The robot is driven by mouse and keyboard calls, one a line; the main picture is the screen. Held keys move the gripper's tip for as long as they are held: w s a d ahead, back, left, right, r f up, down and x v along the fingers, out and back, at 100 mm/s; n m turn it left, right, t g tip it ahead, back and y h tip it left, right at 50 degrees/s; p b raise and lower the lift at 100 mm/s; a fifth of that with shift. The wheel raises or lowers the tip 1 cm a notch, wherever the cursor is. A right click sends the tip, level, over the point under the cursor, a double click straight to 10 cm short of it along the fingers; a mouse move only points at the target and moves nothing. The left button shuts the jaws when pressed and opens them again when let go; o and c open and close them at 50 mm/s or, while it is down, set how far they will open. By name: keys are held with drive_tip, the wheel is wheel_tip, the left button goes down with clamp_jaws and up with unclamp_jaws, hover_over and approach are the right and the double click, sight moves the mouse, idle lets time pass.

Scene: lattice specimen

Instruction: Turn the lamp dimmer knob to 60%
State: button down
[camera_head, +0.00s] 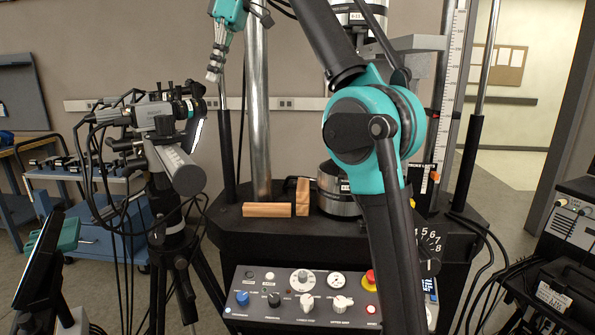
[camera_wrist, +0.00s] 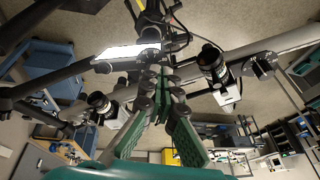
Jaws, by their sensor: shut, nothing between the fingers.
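My gripper (camera_head: 214,74) is shut and empty, high at the upper left of the head view, pointing down in front of a metal column. Its closed fingers also show in the wrist view (camera_wrist: 163,74). A lit white lamp panel (camera_wrist: 129,50) sits on the camera rig beyond the fingers; its edge shows in the head view (camera_head: 197,134). A black numbered dial (camera_head: 430,246) is at the right, partly behind my arm. My gripper is apart from all knobs.
A tripod-mounted camera rig (camera_head: 158,118) with hanging cables stands left of the test frame. A control panel (camera_head: 262,322) with several knobs and a red button (camera_head: 370,278) is at the front. Wooden blocks (camera_head: 267,210) lie on the black base. Cables hang at the right.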

drive_tip(key=x, duration=0.6)
drive_tip(key=shift+f, duration=0.4)
drive_tip(key=shift+s+a, duration=0.1)
drive_tip(key=shift+w, duration=1.05)
idle(0.9)
drive_tip(key=shift+f, duration=0.1)
drive_tip(key=v, duration=0.6)
drive_tip(key=shift+w+d, duration=0.15)
drive_tip(key=shift+d, duration=0.15)
drive_tip(key=shift+f, duration=0.1)
